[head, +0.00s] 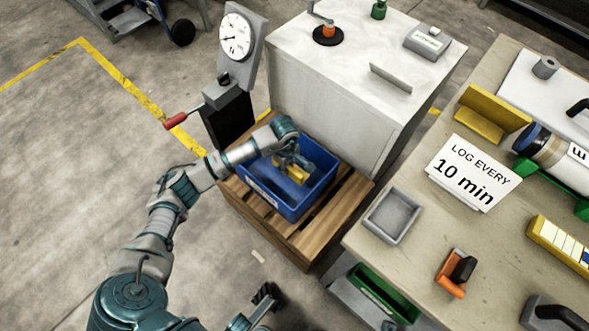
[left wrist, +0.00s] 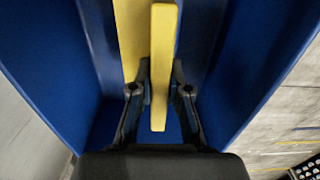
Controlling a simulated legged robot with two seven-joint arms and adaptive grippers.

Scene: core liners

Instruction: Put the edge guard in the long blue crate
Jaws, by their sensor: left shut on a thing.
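The blue crate (head: 311,201) stands on a wooden pallet; its blue walls also show in the left wrist view (left wrist: 255,70). My left gripper (head: 288,160) is down inside the crate, shut on the yellow edge guard (head: 295,174). In the left wrist view, a yellow plate (left wrist: 163,60) stands between the two fingers (left wrist: 160,95), with another yellow face (left wrist: 128,35) behind it. I cannot tell whether the guard touches the crate floor. A dark shape at the bottom of the head view seems to be my right gripper (head: 266,294); its fingers are unclear.
A white cabinet (head: 320,108) stands right behind the crate, and a dial gauge stand (head: 238,75) is at its left. The workbench (head: 400,255) on the right holds another yellow angle piece (head: 485,122), a grey tray (head: 392,216) and a sign (head: 473,172).

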